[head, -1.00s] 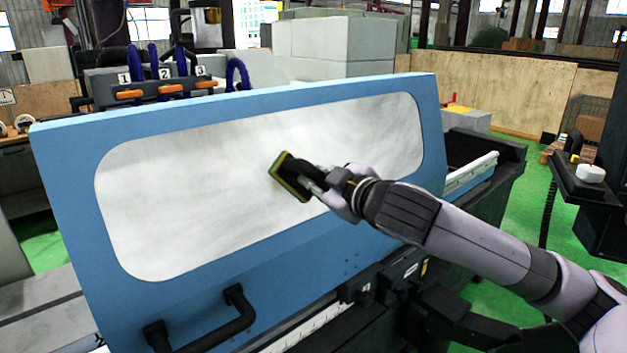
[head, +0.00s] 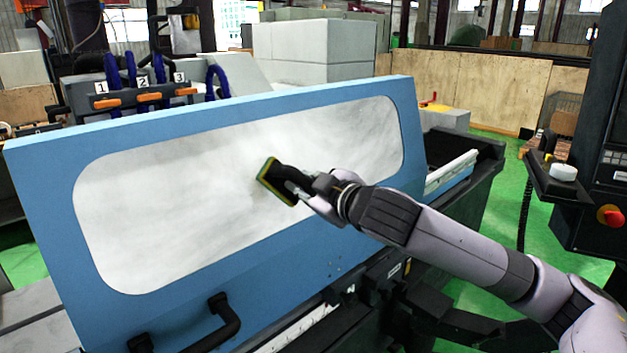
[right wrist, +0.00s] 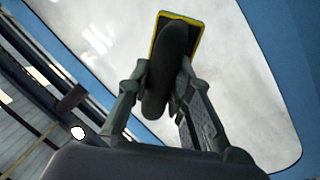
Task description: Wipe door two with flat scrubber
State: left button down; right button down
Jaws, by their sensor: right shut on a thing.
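A blue machine door (head: 50,190) with a long, rounded, cloudy white window (head: 130,230) fills the middle of the head view. My right gripper (head: 305,188) is shut on the dark handle of the flat scrubber (head: 268,178), which has a yellow and green edge. The scrubber is at the window, a little right of its middle; whether its pad touches the glass I cannot tell. In the right wrist view both fingers close around the scrubber's black handle (right wrist: 170,80), with the window (right wrist: 235,60) behind. My left gripper is not in view.
A black door handle (head: 225,320) sticks out at the door's lower left. Behind the door are hoses and orange levers (head: 148,97) labelled 1, 2 and 3. A black control panel (head: 600,170) with a red knob stands at the right. Green floor (head: 490,215) shows between.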

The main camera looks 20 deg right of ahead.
jog(key=shift+s+a+p, duration=0.55)
jog(key=shift+s+a, duration=0.55)
jog(key=shift+a, duration=2)
jog(key=shift+w+d+r+p, duration=0.2)
jog(key=shift+w+d+p, duration=0.15)
jog(key=shift+d, duration=0.35)
jog(key=shift+w+d+r+p, duration=0.3)
jog(key=shift+d+p, duration=0.1)
jog(key=shift+d, duration=0.25)
jog(key=shift+w+d+r+p, duration=0.15)
jog(key=shift+w+d+p, duration=0.2)
jog(key=shift+d, duration=0.35)
jog(key=shift+w+d+p, duration=0.15)
jog(key=shift+w+d, duration=0.1)
jog(key=shift+d, duration=0.45)
jog(key=shift+w+d+p, duration=0.2)
jog(key=shift+d, duration=0.45)
jog(key=shift+w+d+p, duration=0.15)
jog(key=shift+w+d, duration=0.1)
jog(key=shift+d, duration=0.45)
jog(key=shift+r, duration=0.1)
jog(key=s+a, duration=0.1)
jog(key=a, duration=0.1)
jog(key=s+a+p, duration=0.1)
jog(key=a, duration=0.2)
jog(key=s+a+p, duration=0.1)
jog(key=a, duration=0.2)
jog(key=shift+a, duration=0.15)
